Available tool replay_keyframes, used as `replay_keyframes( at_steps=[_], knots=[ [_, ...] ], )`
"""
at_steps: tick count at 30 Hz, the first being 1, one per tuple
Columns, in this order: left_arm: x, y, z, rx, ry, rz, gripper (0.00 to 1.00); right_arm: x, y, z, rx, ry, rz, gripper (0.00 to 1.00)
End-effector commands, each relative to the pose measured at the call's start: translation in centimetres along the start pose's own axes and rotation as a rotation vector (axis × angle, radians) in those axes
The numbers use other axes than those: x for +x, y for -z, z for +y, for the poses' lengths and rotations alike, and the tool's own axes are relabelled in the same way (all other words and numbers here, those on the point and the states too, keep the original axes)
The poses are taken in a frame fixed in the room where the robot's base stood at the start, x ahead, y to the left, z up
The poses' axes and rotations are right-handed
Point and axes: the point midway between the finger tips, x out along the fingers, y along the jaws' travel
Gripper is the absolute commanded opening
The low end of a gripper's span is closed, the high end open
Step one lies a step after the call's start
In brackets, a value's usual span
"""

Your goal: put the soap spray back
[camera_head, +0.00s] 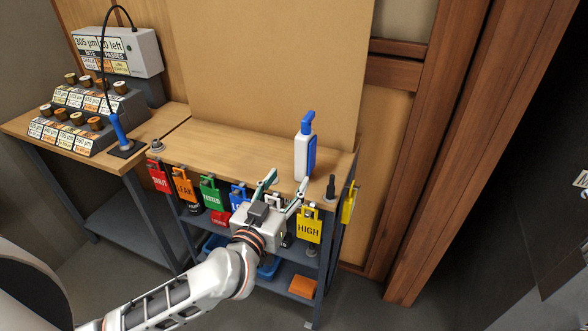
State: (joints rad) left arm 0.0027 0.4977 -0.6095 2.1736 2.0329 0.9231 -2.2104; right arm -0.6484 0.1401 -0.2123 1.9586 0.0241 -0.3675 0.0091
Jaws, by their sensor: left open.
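The soap spray (302,152), a white bottle with a blue side and a blue spray head, stands upright on the wooden table top (225,150) near its right end. My left gripper (283,183) is at the front edge of the table, its two fingers spread apart and pointing toward the back. Nothing shows between the fingers. The right finger is close to the bottle's lower front; I cannot tell whether it touches. My right gripper is not in view.
Coloured tags, such as the yellow HIGH tag (309,229) and green tag (210,194), hang along the front edge. A dark peg (331,188) stands right of the bottle. Shelves below hold blue bins and an orange block (302,286). A stepped rack (75,128) stands left. The table's middle is clear.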

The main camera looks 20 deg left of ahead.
Motion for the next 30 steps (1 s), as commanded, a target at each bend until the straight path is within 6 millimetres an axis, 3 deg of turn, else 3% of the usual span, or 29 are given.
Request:
replay_keyframes(
  at_steps=[7, 12, 16, 19, 23, 27, 30],
  knots=[
    [-2.1, 0.1, 0.0, -0.003, 0.000, 0.010, 0.49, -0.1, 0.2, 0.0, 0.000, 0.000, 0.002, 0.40],
    [-3.0, 1.4, 0.2, -0.033, -0.010, 0.128, 0.49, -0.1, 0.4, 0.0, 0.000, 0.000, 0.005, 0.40],
    [-4.7, 1.8, 1.6, -0.034, -0.078, 0.240, 0.49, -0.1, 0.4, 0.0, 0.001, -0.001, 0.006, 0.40],
    [-6.2, 0.4, 3.4, -0.013, -0.160, 0.263, 0.49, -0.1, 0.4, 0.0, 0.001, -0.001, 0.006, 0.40],
    [-8.3, -4.0, 5.8, 0.034, -0.269, 0.194, 0.49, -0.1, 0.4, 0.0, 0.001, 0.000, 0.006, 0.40],
    [-11.0, -11.8, 7.1, 0.090, -0.348, 0.001, 0.49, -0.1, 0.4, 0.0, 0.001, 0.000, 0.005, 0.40],
    [-13.5, -18.2, 6.6, 0.127, -0.356, -0.181, 0.49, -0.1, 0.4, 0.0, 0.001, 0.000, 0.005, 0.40]
  ],
)
